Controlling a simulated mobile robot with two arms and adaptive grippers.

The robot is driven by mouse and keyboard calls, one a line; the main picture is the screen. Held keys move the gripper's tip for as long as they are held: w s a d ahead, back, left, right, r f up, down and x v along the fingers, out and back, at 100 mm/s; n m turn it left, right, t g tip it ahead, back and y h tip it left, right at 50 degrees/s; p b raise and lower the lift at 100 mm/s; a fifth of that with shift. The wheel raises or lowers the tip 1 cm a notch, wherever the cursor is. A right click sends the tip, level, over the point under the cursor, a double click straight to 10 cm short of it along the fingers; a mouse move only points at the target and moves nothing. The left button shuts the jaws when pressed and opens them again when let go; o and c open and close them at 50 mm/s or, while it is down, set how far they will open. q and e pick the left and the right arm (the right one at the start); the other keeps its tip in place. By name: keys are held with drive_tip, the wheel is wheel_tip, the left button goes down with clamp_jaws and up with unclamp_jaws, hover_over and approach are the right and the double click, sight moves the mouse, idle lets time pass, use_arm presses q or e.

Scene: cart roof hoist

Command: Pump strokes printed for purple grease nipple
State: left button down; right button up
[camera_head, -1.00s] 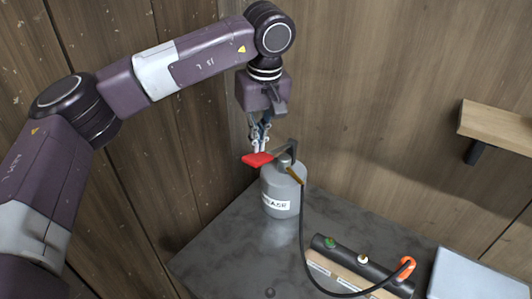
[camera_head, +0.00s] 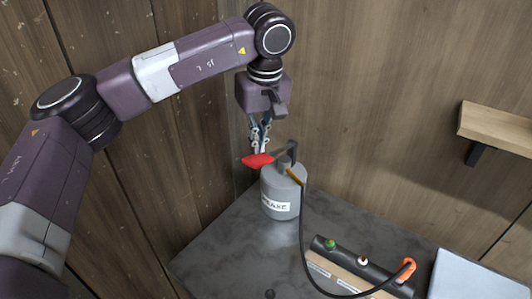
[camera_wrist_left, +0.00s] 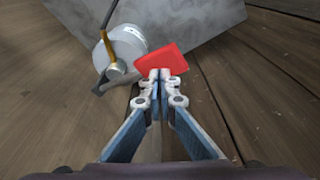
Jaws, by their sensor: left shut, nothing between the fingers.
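A grey grease pump (camera_head: 281,190) with a white label stands at the back corner of the dark table. Its red lever handle (camera_head: 258,161) points left and also shows in the left wrist view (camera_wrist_left: 163,62). A black hose (camera_head: 302,235) runs from the pump to an orange coupler (camera_head: 408,265) on a black bar (camera_head: 360,263). The bar carries a green nipple (camera_head: 330,244) and a white one (camera_head: 363,260); I see no clearly purple one. My left gripper (camera_head: 259,149) is shut and empty, its tips right at the red handle, seemingly touching it from above. My right gripper is out of view.
The bar sits on a wooden block with small printed labels (camera_head: 319,270), too small to read. A pale grey panel (camera_head: 470,275) lies at the right. A wooden shelf (camera_head: 497,127) juts from the wall. Wooden walls stand close behind the pump.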

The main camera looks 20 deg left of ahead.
use_arm(q)
drive_tip(key=shift+f+b, duration=2.55)
drive_tip(key=shift+f, duration=1.75)
wheel_tip(320, 180, up, 9)
drive_tip(key=p, duration=0.6)
drive_tip(key=shift+p, duration=0.4)
drive_tip(key=shift+f, duration=0.1)
drive_tip(key=shift+f, duration=0.1)
